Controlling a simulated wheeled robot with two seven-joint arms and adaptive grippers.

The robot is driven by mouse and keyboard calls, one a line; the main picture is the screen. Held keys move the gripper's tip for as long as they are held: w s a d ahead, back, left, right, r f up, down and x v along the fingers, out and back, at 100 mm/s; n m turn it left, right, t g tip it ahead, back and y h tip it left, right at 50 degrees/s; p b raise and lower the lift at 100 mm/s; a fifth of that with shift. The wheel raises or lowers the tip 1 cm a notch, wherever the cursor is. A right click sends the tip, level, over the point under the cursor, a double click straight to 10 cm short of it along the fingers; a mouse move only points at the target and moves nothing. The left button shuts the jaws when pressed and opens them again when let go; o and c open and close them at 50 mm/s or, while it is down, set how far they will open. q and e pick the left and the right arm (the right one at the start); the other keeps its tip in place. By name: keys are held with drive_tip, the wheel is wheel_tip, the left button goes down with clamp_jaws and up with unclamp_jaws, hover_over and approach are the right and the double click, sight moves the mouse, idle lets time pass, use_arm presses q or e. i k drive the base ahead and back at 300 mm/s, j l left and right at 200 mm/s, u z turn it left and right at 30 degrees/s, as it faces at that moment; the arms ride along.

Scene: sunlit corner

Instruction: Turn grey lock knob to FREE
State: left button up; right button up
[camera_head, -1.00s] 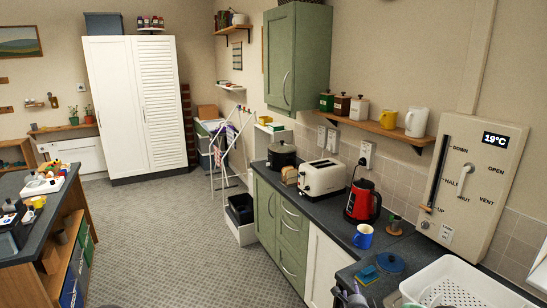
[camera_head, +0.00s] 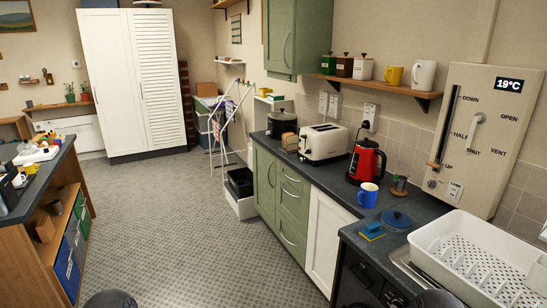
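The grey lock knob (camera_head: 432,184) is a small round knob at the lower left of a cream wall panel (camera_head: 503,165) on the right. It is too small to tell which way it points. A small label plate (camera_head: 455,190) with unreadable marks sits right beside it. Above it, a slider with a wooden handle (camera_head: 433,165) stands near UP on the DOWN, HALF, UP scale. A pale lever (camera_head: 473,130) hangs down towards SHUT, with OPEN and VENT at its right. The panel display (camera_head: 509,85) reads 19°C. Neither gripper is in view.
Below the panel, a worktop (camera_head: 330,181) carries a white dish rack (camera_head: 450,236), a blue mug (camera_head: 367,195), a red kettle (camera_head: 366,161) and a toaster (camera_head: 323,144). A shelf (camera_head: 380,85) juts out left of the panel.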

sight(432, 182)
drive_tip(key=z, duration=1.3)
